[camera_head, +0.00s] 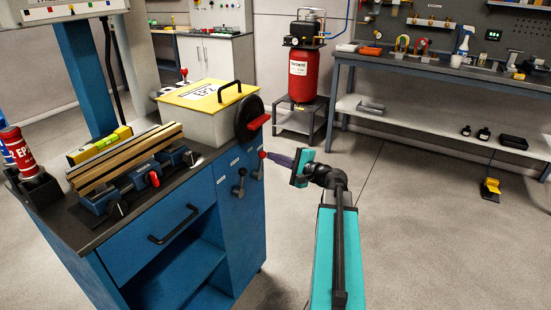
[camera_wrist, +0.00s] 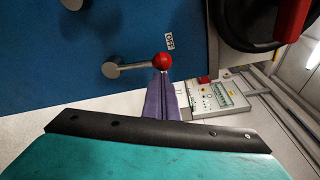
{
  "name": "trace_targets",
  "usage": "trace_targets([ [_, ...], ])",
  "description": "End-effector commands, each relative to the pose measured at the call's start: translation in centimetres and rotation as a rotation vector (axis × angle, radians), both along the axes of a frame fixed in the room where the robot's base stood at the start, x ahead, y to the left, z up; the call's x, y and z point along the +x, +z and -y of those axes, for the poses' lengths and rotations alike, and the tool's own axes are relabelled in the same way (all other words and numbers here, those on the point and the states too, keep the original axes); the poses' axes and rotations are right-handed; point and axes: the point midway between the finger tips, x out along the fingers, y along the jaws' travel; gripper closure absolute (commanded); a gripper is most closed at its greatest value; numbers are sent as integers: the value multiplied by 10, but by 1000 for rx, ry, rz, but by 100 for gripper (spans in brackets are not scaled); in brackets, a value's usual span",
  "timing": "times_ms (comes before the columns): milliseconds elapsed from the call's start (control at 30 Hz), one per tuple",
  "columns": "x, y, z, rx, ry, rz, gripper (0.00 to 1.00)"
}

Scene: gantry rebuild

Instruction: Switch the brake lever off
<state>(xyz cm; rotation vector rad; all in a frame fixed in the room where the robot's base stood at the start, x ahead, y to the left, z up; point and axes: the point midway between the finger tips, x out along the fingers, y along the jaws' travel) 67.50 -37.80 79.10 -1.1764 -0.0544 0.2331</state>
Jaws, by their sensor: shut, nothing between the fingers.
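A small white label (camera_wrist: 169,41), apparently reading OFF, sits just beyond the ball. My gripper (camera_head: 270,156) has its purple fingers shut and empty, tips at the red ball. The fingers also show in the wrist view (camera_wrist: 164,82); I cannot tell whether they touch the ball.
Another grey lever (camera_head: 240,182) is on the cabinet front. A black handwheel (camera_head: 247,120) with a red grip stands above. A vise holding wooden strips (camera_head: 125,158) and a box with a yellow lid (camera_head: 205,95) are on the cabinet top.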

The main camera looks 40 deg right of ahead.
Motion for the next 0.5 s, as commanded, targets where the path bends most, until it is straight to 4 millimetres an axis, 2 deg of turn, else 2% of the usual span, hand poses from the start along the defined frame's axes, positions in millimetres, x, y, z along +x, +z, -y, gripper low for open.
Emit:
trace_targets([
  [500,0,-12,37,-1,-1,0,100],
])
